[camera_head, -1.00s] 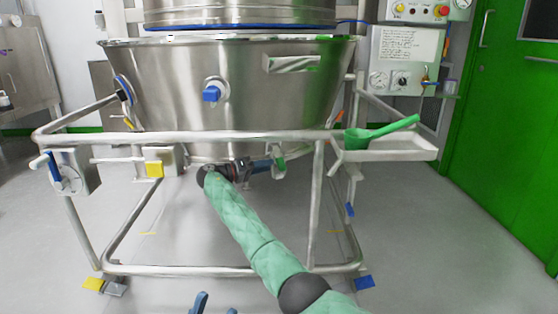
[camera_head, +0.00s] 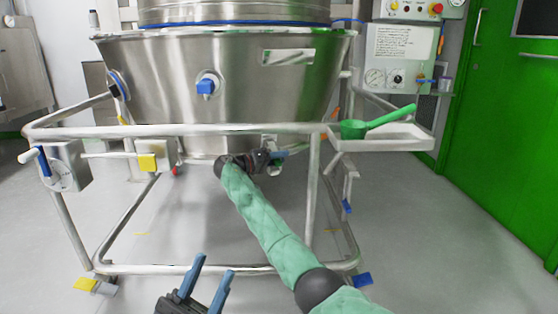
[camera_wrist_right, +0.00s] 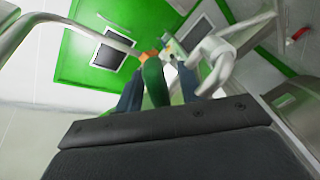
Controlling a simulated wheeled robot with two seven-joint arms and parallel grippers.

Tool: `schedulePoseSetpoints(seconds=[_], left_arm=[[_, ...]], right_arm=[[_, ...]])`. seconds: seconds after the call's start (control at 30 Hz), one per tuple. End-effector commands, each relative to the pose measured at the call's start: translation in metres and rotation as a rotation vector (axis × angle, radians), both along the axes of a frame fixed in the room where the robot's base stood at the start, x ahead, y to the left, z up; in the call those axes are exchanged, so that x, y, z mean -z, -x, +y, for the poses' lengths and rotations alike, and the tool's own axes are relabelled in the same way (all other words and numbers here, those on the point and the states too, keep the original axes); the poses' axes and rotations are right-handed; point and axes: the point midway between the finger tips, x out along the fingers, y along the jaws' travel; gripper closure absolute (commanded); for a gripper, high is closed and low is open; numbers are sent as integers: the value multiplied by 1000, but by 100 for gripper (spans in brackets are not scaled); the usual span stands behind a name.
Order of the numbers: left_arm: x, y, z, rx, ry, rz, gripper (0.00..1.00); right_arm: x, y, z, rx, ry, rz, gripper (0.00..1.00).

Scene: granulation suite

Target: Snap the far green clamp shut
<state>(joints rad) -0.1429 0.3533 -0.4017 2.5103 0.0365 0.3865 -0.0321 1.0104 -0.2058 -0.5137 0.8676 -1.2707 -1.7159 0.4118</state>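The green clamp (camera_wrist_right: 153,82) stands between the blue fingers of my right gripper (camera_wrist_right: 160,85) in the right wrist view. A narrow gap shows on one side of it, so the fingers look open around it. In the head view my right gripper (camera_head: 276,154) is under the steel bowl (camera_head: 150,80), its fingers pointing right. My left gripper (camera_head: 207,287) is open and empty at the bottom, far from the bowl.
A frame rail (camera_head: 230,129) runs in front of the bowl, above my right wrist. A side tray (camera_head: 400,138) holds a green scoop (camera_head: 378,123). A yellow-tagged box (camera_head: 152,158) hangs on the left. The floor under the frame is clear.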

Motion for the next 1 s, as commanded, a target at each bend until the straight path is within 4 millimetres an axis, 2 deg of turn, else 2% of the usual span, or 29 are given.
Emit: schedulePoseSetpoints(seconds=[0.17,0.37,0.4,0.8,1.0], left_arm=[[0,0,0,0,0,-1,64],[0,0,0,1,0,0,64],[0,0,0,1,0,0,64],[0,0,0,6,-1,13,64],[19,4,3,17,-35,77,64]], right_arm=[[0,0,0,0,0,0,62],[0,0,0,0,0,0,97],[0,0,0,0,0,0,100],[-1,0,0,0,3,7,100],[-2,1,0,0,10,24,100]])
